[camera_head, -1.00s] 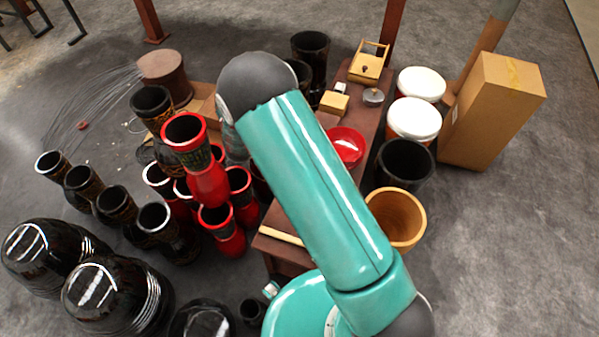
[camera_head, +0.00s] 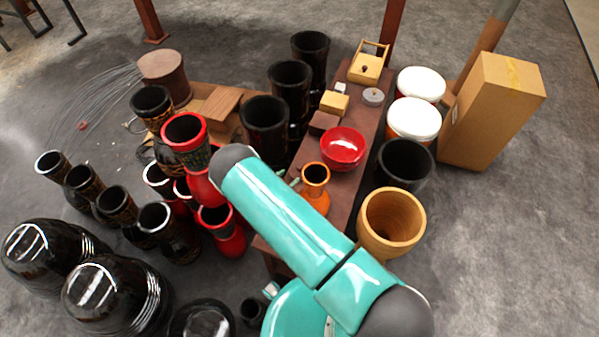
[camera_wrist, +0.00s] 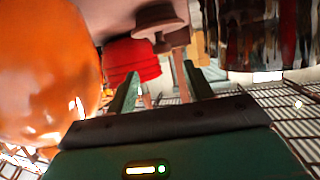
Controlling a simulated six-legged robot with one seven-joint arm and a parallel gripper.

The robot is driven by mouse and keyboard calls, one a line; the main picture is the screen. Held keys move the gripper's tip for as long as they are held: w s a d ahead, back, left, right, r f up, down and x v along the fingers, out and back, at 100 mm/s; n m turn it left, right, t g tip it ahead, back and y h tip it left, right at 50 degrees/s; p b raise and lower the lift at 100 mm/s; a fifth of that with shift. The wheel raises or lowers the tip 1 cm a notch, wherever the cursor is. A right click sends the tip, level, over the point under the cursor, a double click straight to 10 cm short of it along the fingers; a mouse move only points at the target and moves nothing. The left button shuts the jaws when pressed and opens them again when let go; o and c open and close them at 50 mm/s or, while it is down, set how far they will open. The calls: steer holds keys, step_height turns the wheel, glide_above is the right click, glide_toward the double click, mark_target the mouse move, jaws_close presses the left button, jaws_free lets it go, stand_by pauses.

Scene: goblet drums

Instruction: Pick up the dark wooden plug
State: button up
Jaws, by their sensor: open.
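A small dark brown block (camera_head: 323,122), which may be the dark wooden plug, sits on the bench beside a yellow block, behind the red bowl (camera_head: 344,148). In the wrist view a brown, disc-topped piece (camera_wrist: 158,20) shows above and beyond the fingers; I cannot tell if it is the same thing. My gripper (camera_wrist: 160,70) is open, with nothing seen between its fingers. It is close to the orange vase (camera_wrist: 45,75), which stands at left in the wrist view and also shows in the head view (camera_head: 315,190). My arm mostly hides the gripper in the head view.
The narrow brown bench (camera_head: 345,185) also holds a yellow block (camera_head: 334,103), a grey disc (camera_head: 373,96) and a wooden box (camera_head: 368,66). Black drums (camera_head: 265,125) crowd its left; a wooden drum (camera_head: 391,220) and white-topped buckets (camera_head: 414,118) stand right.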

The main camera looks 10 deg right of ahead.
mark_target(297, 168)
steer(key=x, duration=1)
steer(key=shift+w+a, duration=0.15)
steer(key=shift+c, duration=0.2)
steer(key=c, duration=1)
